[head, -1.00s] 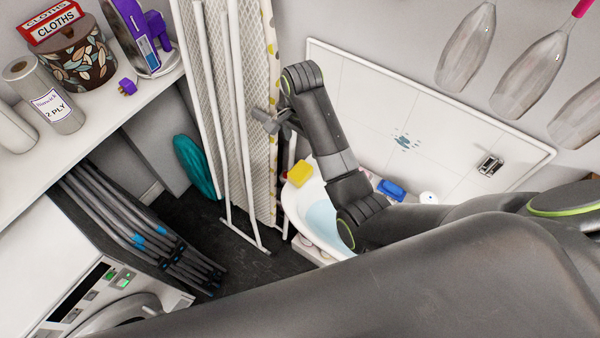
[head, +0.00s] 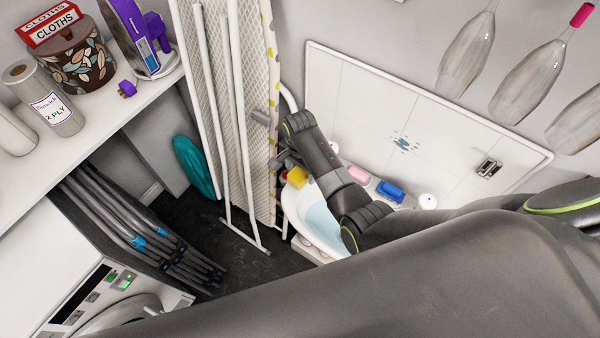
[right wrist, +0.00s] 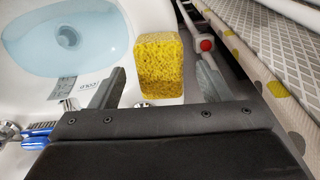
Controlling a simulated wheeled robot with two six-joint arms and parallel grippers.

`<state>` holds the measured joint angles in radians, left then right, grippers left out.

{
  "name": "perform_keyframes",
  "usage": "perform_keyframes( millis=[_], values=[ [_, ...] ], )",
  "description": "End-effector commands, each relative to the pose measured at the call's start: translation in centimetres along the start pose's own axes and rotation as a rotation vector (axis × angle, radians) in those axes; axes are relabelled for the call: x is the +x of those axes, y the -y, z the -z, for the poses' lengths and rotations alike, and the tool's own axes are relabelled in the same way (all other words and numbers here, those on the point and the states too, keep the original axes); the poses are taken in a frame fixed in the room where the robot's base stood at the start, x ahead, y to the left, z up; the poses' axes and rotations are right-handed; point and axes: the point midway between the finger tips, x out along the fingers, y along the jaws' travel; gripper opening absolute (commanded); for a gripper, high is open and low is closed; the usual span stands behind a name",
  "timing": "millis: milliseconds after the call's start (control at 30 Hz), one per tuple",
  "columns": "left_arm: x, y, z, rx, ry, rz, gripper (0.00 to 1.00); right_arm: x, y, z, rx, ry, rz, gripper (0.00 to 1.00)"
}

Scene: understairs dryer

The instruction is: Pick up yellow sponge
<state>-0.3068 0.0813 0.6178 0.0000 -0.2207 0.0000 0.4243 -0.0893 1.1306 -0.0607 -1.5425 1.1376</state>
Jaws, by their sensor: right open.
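The yellow sponge (head: 297,176) sits at the rim of the white basin (head: 292,208), partly covered by my right gripper (head: 271,139) in the head view. In the right wrist view the sponge (right wrist: 160,68) lies between the two fingertips of my open right gripper (right wrist: 160,82), nearer the left finger. Whether the fingers are beside it or still above it, I cannot tell. My left gripper is not in view.
A pink item (head: 356,173) and blue brush (head: 389,190) lie along the basin's back ledge. Water fills the basin.

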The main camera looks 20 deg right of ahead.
Motion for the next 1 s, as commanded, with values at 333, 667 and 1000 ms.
perform_keyframes(
  millis=[333, 667, 1000],
  values=[
    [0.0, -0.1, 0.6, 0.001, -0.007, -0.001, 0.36, 1.9, 0.0, 0.0, 0.0, 0.0, 0.001, 0.71],
    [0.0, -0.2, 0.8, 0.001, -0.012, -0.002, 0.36, 1.9, 0.0, 0.0, 0.0, 0.0, 0.001, 0.47],
    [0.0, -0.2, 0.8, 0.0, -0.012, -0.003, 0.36, 1.9, 0.0, 0.0, 0.0, 0.0, 0.001, 0.23]
  ],
)
